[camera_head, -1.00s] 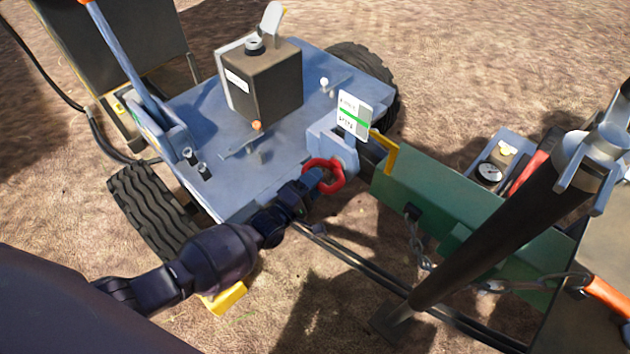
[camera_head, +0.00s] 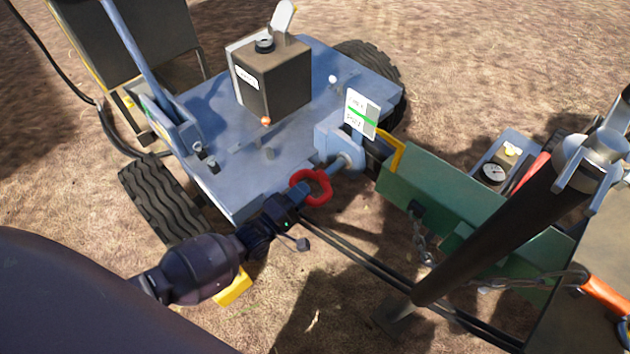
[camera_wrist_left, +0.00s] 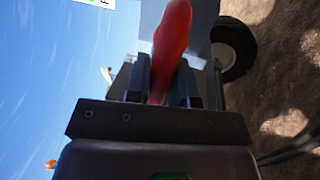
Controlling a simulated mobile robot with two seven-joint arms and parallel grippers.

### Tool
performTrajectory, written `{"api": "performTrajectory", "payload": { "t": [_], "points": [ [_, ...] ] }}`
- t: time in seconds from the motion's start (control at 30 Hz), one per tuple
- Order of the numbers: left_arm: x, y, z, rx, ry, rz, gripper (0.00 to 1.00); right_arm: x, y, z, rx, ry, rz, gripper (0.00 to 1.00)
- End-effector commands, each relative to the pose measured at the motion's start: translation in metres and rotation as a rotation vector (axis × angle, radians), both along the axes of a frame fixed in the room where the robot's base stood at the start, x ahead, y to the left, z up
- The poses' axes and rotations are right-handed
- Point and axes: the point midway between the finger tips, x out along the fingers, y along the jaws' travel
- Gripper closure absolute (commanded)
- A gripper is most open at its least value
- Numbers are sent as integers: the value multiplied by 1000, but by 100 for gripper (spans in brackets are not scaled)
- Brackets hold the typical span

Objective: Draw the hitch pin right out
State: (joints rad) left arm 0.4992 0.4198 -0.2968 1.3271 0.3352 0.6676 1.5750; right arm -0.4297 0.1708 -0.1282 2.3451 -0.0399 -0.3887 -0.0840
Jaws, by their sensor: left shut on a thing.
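The hitch pin has a red ring handle (camera_head: 325,186) and a grey shaft (camera_head: 340,165). A length of shaft shows between the ring and the blue hitch bracket (camera_head: 347,149); its far end is hidden at the bracket. My left gripper (camera_head: 300,193) is shut on the red handle, at the ring's near left side. In the left wrist view the red handle (camera_wrist_left: 172,42) stands between the two dark fingers of the gripper (camera_wrist_left: 163,82). My right gripper is not in view.
The blue tractor deck (camera_head: 210,150) carries a dark box (camera_head: 275,85). A green drawbar (camera_head: 420,185) with a chain (camera_head: 421,245) runs right. A thick black tube (camera_head: 490,230) slants across the right. A white and green tag (camera_head: 362,112) stands by the hitch. Bare ground lies below.

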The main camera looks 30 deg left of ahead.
Motion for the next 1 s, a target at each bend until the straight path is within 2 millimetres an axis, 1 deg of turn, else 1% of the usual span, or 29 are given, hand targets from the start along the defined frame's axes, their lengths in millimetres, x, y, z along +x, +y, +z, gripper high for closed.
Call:
{"api": "performTrajectory", "payload": {
  "t": [0.03, 0.1, 0.2, 0.3, 0.43, 0.73, 0.77, 0.8, 0.87, 0.9, 1.0],
  "points": [
    [-11, 5, 2, 2, -1, -1, 100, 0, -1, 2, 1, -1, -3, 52],
    [-25, 10, 1, 3, 0, 0, 100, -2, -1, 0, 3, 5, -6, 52],
    [-43, 16, 1, 3, 0, 1, 100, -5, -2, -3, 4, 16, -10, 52],
    [-55, 20, 0, 1, 1, 0, 100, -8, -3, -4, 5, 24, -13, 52],
    [-63, 23, 0, 0, 1, 0, 100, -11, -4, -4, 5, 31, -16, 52],
    [-66, 23, -2, 1, 2, 0, 100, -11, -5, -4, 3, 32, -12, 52],
    [-66, 23, -2, 1, 3, 0, 75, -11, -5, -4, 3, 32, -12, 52],
    [-66, 23, -2, 1, 3, 0, 69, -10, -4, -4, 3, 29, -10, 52],
    [-66, 23, -2, 1, 3, 0, 60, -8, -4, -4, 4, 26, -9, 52],
    [-65, 23, -1, 1, 2, 0, 53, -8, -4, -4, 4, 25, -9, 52],
    [-64, 23, -1, 0, 1, 0, 53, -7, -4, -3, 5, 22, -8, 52]
  ]
}}
